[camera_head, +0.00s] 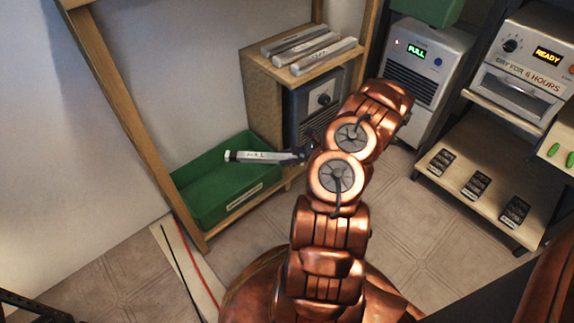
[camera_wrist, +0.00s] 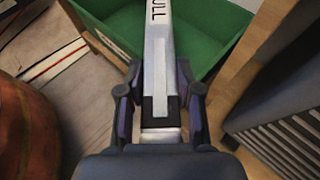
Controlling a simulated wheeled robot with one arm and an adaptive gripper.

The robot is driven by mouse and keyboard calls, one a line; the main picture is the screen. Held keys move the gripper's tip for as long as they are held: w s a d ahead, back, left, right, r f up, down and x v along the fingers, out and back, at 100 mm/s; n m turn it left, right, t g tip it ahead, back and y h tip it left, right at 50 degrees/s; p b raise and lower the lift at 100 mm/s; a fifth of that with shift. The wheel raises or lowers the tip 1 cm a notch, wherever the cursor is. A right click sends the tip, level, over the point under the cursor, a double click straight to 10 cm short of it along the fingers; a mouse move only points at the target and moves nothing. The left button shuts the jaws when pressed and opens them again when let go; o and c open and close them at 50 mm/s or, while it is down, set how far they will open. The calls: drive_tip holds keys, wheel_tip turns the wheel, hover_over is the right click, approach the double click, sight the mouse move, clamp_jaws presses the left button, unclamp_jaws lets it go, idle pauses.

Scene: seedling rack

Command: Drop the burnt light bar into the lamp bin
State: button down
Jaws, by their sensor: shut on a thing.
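A light bar (camera_head: 256,156), pale with dark lettering and a dark end, is held out level over a green bin (camera_head: 213,205) with a white label on its front. My gripper (camera_head: 300,153) is shut on the bar's right end in the head view. In the wrist view my gripper (camera_wrist: 160,95) has a finger on each side of the bar (camera_wrist: 158,40), which points away over the green bin (camera_wrist: 215,22). The bar is above the bin and apart from its floor. The bin's label cannot be read.
Several similar bars (camera_head: 305,50) lie on the wooden cabinet (camera_head: 262,90) behind the bin. A wooden post (camera_head: 125,110) rises at the bin's left. A grey machine reading FULL (camera_head: 428,70) and a shelf with dark packs (camera_head: 475,185) stand right. Floor (camera_head: 405,225) between is clear.

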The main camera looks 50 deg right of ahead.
drive_tip(key=shift+w+d, duration=0.2)
drive_tip(key=shift+f+b, duration=1.1)
drive_tip(key=shift+f, duration=0.65)
drive_tip(key=shift+f, duration=0.15)
drive_tip(key=c, duration=0.8)
unclamp_jaws()
drive_tip(key=shift+o, duration=0.2)
drive_tip(key=p+v, duration=0.4)
drive_tip(key=v, duration=0.8)
drive_tip(key=shift+a, duration=0.15)
